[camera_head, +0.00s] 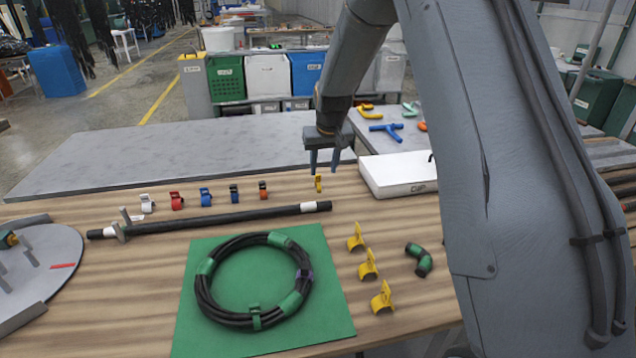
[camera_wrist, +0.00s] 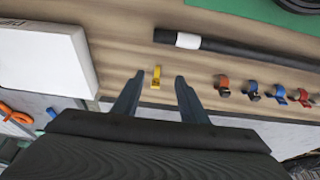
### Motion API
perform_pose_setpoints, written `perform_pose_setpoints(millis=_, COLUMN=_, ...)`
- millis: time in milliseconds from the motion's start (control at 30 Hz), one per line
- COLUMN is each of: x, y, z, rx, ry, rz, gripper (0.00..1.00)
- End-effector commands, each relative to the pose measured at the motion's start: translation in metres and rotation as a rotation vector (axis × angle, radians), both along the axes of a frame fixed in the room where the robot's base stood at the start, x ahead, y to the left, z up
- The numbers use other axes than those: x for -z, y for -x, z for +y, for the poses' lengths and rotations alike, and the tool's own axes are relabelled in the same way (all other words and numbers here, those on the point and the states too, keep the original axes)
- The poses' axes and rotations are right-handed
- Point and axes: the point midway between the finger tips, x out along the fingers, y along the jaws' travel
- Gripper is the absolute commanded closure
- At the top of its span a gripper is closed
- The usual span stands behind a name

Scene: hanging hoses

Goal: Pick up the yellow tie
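The yellow tie (camera_head: 318,183) is a small upright piece on the wooden table, at the right end of the row of small clips. In the wrist view the yellow tie (camera_wrist: 156,77) lies beyond and between my fingertips. My gripper (camera_head: 323,165) is just above the tie in the head view, its two blue-grey fingers pointing down. In the wrist view my gripper (camera_wrist: 155,82) is open, with a clear gap between the fingers and nothing held. I cannot tell how far the fingertips are above the tie.
Red, blue and orange clips (camera_head: 206,197) line up to the left. A black hose (camera_head: 225,219) lies in front of the tie. A white box (camera_head: 397,174) stands close on the right. A coiled hose (camera_head: 205,290) lies on a green mat (camera_head: 330,310), with larger yellow clips (camera_head: 368,265) beside it.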

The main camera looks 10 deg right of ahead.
Motion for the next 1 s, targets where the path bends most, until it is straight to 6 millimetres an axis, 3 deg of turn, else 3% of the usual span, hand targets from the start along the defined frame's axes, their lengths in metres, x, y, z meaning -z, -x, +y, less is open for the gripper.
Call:
perform_pose_setpoints(millis=100, x=0.014, y=-0.037, z=0.000, rx=0.001, ry=0.000, rz=-0.025, gripper=0.61)
perform_pose_setpoints(millis=300, x=0.023, y=-0.066, z=-0.001, rx=0.001, ry=0.001, rz=-0.048, gripper=0.61)
perform_pose_setpoints(millis=767, x=0.054, y=-0.080, z=-0.002, rx=0.002, ry=0.000, rz=-0.050, gripper=0.61)
perform_pose_setpoints(millis=1000, x=0.078, y=-0.090, z=-0.004, rx=0.002, ry=0.000, rz=-0.050, gripper=0.61)
